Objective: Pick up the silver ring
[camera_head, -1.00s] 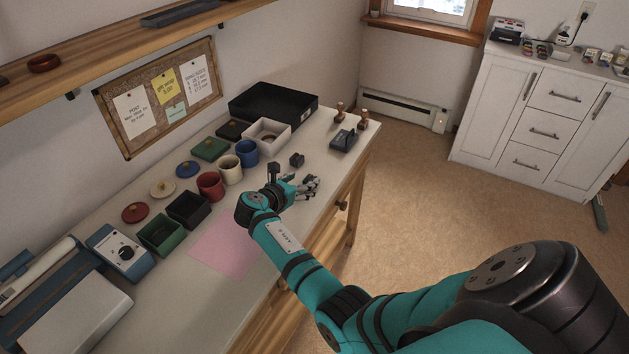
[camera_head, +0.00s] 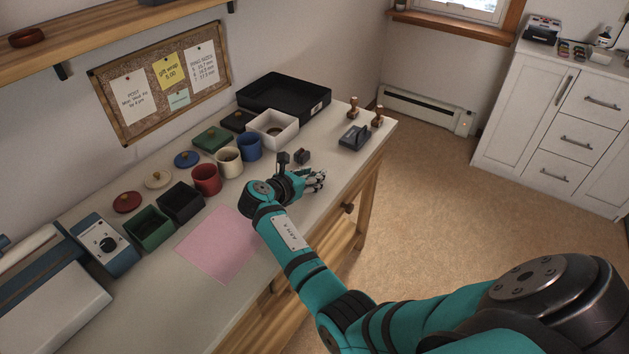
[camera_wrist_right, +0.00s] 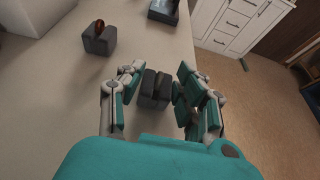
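My right gripper (camera_head: 316,181) is over the workbench, and its fingers are spread apart in the right wrist view (camera_wrist_right: 158,78). A small dark slotted block (camera_wrist_right: 155,88) sits on the bench between and just beyond the open fingers. I cannot make out a silver ring for certain; the block's slot is too small and dark to tell. A second dark block (camera_wrist_right: 99,40) with a brownish-amber ring (camera_wrist_right: 99,26) standing in it is farther off to the left; this block also shows in the head view (camera_head: 302,156). My left gripper is not in view.
The white bench (camera_head: 330,171) has cups, small boxes and lids along its left side. A white open box (camera_head: 291,133) and a black tray (camera_head: 309,109) stand behind. A dark stamp-like object (camera_head: 354,136) and two wooden-handled stamps are at the far right.

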